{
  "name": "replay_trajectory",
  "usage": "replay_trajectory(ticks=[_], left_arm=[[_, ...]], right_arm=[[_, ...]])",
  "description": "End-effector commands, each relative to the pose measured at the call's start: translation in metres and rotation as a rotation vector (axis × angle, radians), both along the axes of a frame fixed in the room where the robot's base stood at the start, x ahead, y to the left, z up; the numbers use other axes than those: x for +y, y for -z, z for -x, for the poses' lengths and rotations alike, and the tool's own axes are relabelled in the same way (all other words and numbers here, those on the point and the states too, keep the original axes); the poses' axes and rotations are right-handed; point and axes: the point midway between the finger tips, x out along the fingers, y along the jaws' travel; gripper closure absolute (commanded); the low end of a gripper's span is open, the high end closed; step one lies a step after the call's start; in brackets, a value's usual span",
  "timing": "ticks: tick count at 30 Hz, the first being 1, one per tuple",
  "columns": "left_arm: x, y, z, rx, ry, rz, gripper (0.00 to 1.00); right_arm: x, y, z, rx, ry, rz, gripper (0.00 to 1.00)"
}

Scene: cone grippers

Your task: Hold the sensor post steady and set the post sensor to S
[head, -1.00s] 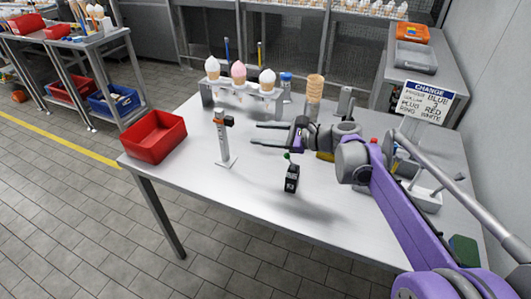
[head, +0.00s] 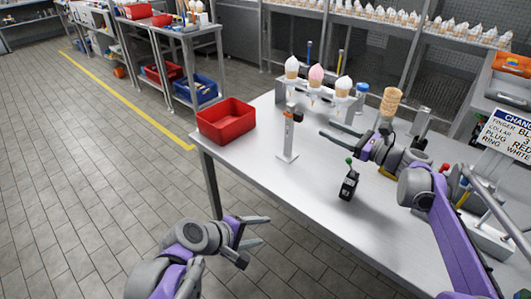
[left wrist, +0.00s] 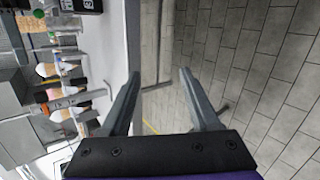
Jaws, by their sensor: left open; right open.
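The sensor post (head: 287,145) is a slim pale upright on a flat foot, standing on the table (head: 300,190) near its left edge. A small orange and black sensor head (head: 294,116) sits at its top; its setting marks are too small to read. My right gripper (head: 326,130) is open and empty, its fingers pointing left toward the post and apart from it. My left gripper (head: 266,230) is open and empty, in front of the table's near edge, below and left of the post. Its open fingers also show in the left wrist view (left wrist: 160,75), over floor.
A red bin (head: 226,122) stands left of the post. A rack of cones (head: 316,95) stands behind it. A small black device with a green knob (head: 349,186) is at the front. A sign (head: 508,135) stands at the right. The front left tabletop is clear.

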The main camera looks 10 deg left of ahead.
Motion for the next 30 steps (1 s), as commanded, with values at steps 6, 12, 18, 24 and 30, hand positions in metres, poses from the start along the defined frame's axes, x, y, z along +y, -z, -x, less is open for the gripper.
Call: replay_trajectory(ticks=[6, 12, 18, 24, 30], left_arm=[[-0.015, -0.039, -0.102, 0.131, -0.286, 0.556, 0.38], [-0.007, -0.060, -0.176, 0.275, -0.470, 1.018, 0.38], [0.005, -0.066, -0.214, 0.374, -0.553, 1.291, 0.38], [0.005, -0.067, -0.230, 0.403, -0.572, 1.364, 0.38], [-0.014, -0.067, -0.255, 0.403, -0.571, 1.363, 0.38]], right_arm=[[0.000, 0.000, 0.000, 0.000, 0.000, 0.000, 0.50], [0.000, 0.000, 0.000, -0.001, 0.000, 0.001, 0.50], [0.000, 0.000, 0.000, -0.001, 0.000, 0.001, 0.50], [0.000, 0.000, 0.000, -0.001, 0.000, 0.001, 0.50], [0.000, 0.000, 0.000, -0.001, 0.000, 0.001, 0.50]])
